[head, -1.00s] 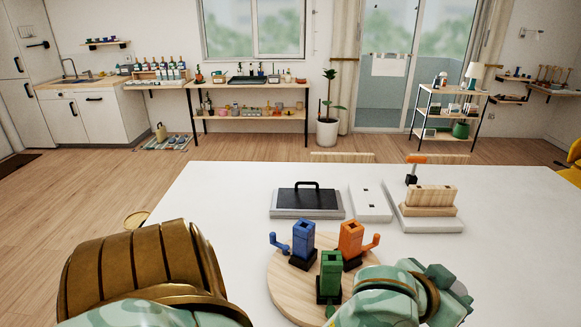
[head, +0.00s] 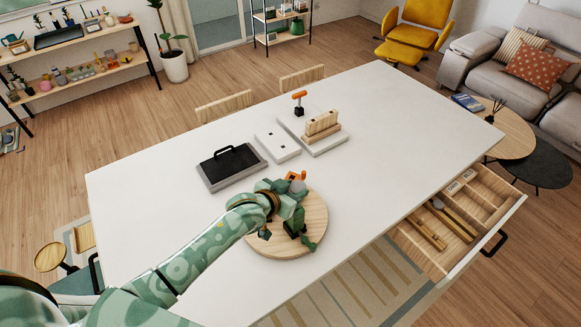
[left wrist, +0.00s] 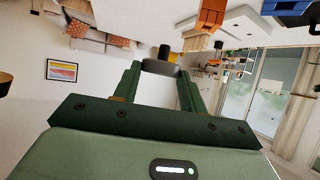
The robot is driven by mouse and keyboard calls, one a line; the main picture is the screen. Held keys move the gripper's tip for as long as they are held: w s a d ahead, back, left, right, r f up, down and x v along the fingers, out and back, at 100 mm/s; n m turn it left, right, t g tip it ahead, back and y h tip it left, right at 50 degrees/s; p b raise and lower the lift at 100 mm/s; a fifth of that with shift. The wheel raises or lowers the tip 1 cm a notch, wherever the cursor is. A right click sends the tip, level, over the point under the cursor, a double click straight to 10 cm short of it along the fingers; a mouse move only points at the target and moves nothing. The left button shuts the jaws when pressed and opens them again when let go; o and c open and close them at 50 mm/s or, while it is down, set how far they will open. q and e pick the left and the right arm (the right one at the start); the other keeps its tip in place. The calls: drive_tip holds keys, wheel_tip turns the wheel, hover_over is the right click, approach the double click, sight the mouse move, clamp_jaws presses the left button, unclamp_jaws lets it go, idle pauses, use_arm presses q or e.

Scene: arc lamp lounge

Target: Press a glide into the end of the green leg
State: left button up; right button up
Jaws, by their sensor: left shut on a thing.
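The green leg (head: 294,226) stands on the round wooden board (head: 265,243), partly covered by my left gripper. The orange leg (head: 297,175) shows only in part behind the gripper. The blue leg is hidden by my arm in the head view; blue shows at the top right of the left wrist view (left wrist: 290,10). My left gripper (head: 291,192) is close above the board, beside the top of the green leg. In the left wrist view its fingers are shut on a dark round glide (left wrist: 160,67) with a black stem pointing away. My right gripper is out of view.
Behind the board are a grey tray with a black-handled block (head: 231,165), a white plate with dark spots (head: 277,146), and a white base with a wooden block (head: 321,125) and an orange-handled tool (head: 299,101). An open drawer (head: 455,215) holds wooden-handled tools. The table's right side is clear.

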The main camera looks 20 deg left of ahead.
use_arm(q)
drive_tip(key=shift+a+r, duration=0.1)
drive_tip(key=shift+a, duration=0.1)
drive_tip(key=shift+s+a, duration=0.15)
drive_tip(key=shift+f, duration=0.2)
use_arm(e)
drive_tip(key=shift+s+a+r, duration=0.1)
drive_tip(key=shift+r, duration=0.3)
use_arm(q)
drive_tip(key=shift+r+p, duration=0.1)
drive_tip(key=shift+p, duration=0.35)
wheel_tip(320, 180, down, 6)
drive_tip(key=b, duration=0.4)
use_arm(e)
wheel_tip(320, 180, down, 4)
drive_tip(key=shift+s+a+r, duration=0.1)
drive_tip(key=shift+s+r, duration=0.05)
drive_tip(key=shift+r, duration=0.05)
use_arm(q)
drive_tip(key=shift+r+p, duration=0.1)
drive_tip(key=shift+p, duration=0.45)
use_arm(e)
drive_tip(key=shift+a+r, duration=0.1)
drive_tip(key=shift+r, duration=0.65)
